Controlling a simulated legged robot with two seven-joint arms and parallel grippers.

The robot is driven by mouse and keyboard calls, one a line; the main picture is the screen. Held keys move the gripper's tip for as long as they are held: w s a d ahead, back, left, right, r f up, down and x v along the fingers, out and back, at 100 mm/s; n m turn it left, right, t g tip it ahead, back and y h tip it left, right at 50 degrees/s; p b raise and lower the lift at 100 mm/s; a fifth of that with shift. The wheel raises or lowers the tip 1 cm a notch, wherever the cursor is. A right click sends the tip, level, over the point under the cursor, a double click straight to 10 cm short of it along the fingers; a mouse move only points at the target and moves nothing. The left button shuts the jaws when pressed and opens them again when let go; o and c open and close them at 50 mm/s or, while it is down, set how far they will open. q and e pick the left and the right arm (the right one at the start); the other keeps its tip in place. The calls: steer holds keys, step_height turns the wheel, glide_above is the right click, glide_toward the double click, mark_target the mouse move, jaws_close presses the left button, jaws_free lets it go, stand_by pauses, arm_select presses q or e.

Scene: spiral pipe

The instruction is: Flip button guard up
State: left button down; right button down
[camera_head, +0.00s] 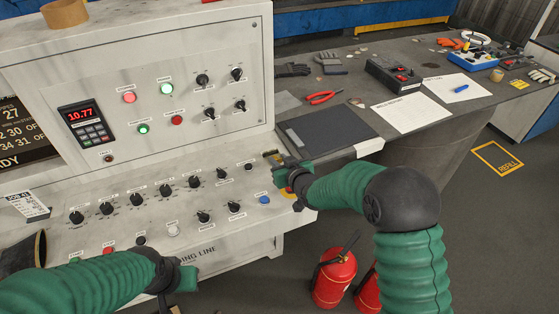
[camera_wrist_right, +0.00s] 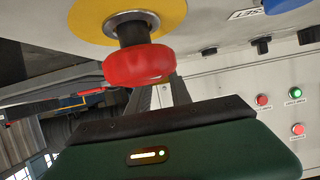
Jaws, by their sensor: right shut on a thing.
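A red mushroom button (camera_wrist_right: 140,65) on a round yellow base (camera_wrist_right: 92,18) fills the upper left of the right wrist view. In the head view, my right gripper (camera_head: 283,166) is at the right end of the sloping control panel, beside a small yellow-edged fixture (camera_head: 272,155). Its fingers (camera_wrist_right: 167,94) pass behind the red button in the wrist view. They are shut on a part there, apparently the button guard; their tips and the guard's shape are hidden. My left gripper (camera_head: 172,280) is low at the panel's front edge, and its jaws are unclear.
The control panel (camera_head: 130,215) carries several black knobs and a blue button (camera_head: 264,200) left of the right gripper. A dark flat case (camera_head: 325,130) lies on the workbench close behind. A red extinguisher (camera_head: 334,275) stands on the floor below my right arm.

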mark_target(276, 158)
steer(key=r+g+p, duration=0.1)
steer(key=p, duration=0.3)
steer(key=w+r+g+h+p, duration=0.1)
steer(key=g+p, duration=0.1)
steer(key=p, duration=0.1)
steer(key=w+r+g+p, duration=0.1)
steer(key=r+g+p, duration=0.1)
steer(key=p, duration=0.2)
steer(key=shift+w+a+h+p, duration=0.2)
steer(key=shift+a+h+p, duration=0.1)
steer(key=shift+a, duration=0.05)
steer(key=shift+w+a+r+g+p, duration=0.15)
steer(key=shift+w+g+p, duration=0.2)
steer(key=shift+g+p, duration=0.4)
steer(key=c, duration=1.2)
jaws_free()
steer(key=shift+o, duration=0.2)
steer(key=b+v, duration=0.2)
steer(key=v, duration=1.4)
steer(key=shift+s+a+r, duration=0.15)
steer(key=shift+a+r, duration=0.05)
steer(key=shift+a, duration=0.05)
